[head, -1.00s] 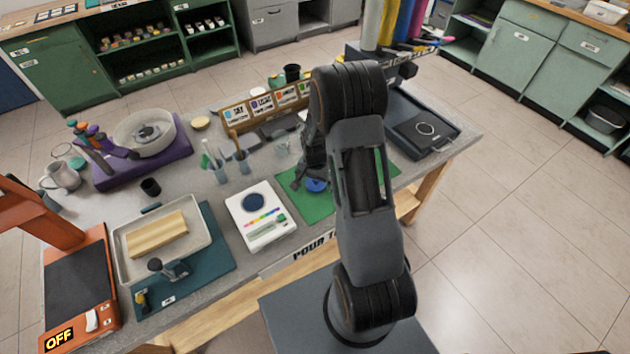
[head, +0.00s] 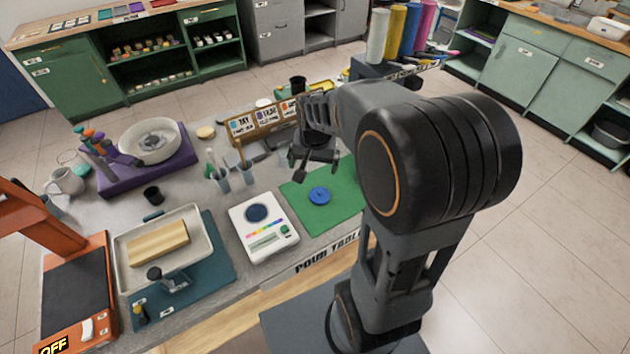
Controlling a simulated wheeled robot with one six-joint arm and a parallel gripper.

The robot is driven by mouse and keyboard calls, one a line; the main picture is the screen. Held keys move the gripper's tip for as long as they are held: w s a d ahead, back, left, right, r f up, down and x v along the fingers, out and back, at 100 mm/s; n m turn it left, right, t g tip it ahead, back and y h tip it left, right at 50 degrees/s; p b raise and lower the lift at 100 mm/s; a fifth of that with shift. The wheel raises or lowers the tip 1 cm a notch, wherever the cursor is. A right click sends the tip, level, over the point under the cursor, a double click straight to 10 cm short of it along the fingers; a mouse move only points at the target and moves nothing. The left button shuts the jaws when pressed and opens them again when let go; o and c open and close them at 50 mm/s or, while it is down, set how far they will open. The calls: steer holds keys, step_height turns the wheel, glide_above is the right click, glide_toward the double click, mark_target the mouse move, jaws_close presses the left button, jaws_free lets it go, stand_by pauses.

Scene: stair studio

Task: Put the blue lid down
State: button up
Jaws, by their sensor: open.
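The blue lid (head: 320,195) lies flat on the green mat (head: 336,208) near the front right of the table. Nothing is touching it that I can see. My gripper (head: 317,174) is open and empty, above and behind the lid, with its fingers pointing down. There is a visible gap between the fingers and the lid. My arm hides the right part of the mat.
A white scale (head: 281,238) stands just left of the mat. Cups with tools (head: 222,180) and a card rack (head: 240,129) stand behind. A tray with a wood block (head: 207,228) is farther left. The mat around the lid is clear.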

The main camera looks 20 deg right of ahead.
steer(key=s+a+r+n+t, duration=0.1)
steer(key=s+a+r+n, duration=0.1)
steer(key=s, duration=0.3)
steer(key=s+a+r+n+t, duration=0.1)
steer(key=s+a+r+n, duration=0.2)
steer(key=s+r+n, duration=0.1)
steer(key=s+r, duration=0.1)
steer(key=s, duration=0.1)
steer(key=shift+s+n+t, duration=0.3)
steer(key=shift+t, duration=0.1)
